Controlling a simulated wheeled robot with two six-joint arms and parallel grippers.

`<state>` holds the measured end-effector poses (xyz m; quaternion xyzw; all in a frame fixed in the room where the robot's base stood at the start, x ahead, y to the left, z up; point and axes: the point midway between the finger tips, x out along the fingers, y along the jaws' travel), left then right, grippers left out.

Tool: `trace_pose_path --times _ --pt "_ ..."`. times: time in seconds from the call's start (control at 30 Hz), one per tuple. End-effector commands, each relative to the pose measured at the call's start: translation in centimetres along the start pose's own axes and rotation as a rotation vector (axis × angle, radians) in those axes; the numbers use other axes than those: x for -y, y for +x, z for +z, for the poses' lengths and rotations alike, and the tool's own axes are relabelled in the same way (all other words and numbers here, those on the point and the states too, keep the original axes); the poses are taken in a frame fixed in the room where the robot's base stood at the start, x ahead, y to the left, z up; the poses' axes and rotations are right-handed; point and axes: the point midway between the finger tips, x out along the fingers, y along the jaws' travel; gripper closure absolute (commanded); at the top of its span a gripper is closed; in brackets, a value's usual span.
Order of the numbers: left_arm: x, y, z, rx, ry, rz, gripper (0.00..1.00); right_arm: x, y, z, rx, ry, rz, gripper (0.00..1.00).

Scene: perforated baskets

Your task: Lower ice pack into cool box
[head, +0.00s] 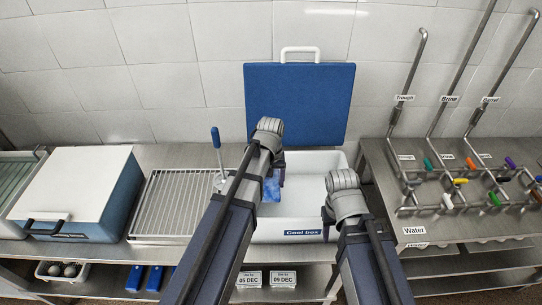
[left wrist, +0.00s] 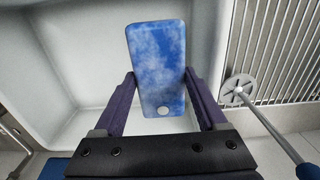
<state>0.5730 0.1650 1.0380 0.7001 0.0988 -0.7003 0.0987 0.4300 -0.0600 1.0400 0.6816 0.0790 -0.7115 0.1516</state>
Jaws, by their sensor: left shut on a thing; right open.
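The ice pack (head: 271,188) is a flat blue, cloudy slab with a round-ended hole at one end. My left gripper (left wrist: 165,88) is shut on its two sides, and the pack (left wrist: 158,55) shows between the fingers in the left wrist view. The white cool box (head: 293,229) stands open, its blue lid (head: 299,100) upright behind it. The pack is over or within the left part of the box; I cannot tell if it touches the floor. My right gripper (head: 328,216) is open near the box's front right; its fingers are mostly hidden.
A wire rack (head: 171,203) lies left of the box, with a blue-handled rod and disc (head: 216,145) between them. A closed blue box with white lid (head: 78,183) is farther left. Steel pipes with coloured taps (head: 460,180) stand right.

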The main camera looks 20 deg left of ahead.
Motion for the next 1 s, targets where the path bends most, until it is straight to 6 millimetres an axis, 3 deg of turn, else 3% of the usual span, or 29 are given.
trace_pose_path --times 0.03,0.1,0.33,0.67,1.0 --pt "0.0 -2.5 0.0 0.0 0.0 0.0 1.0 -0.2 -2.5 0.1 0.0 0.001 0.0 0.5" --pt "0.0 -4.3 0.0 0.0 0.0 0.0 1.0 -0.4 -4.3 0.3 0.0 0.003 -0.001 0.5" --pt "0.0 -8.8 0.0 0.0 0.0 0.0 1.0 -0.8 -8.7 0.5 0.001 0.008 -0.002 0.5" --pt "0.0 -8.5 0.0 0.0 0.0 0.0 1.0 -0.8 -8.5 0.5 0.001 0.009 -0.002 0.5" --pt "0.0 -6.0 0.0 0.0 0.0 0.0 1.0 -0.6 -6.0 0.3 0.0 0.009 -0.002 0.5"
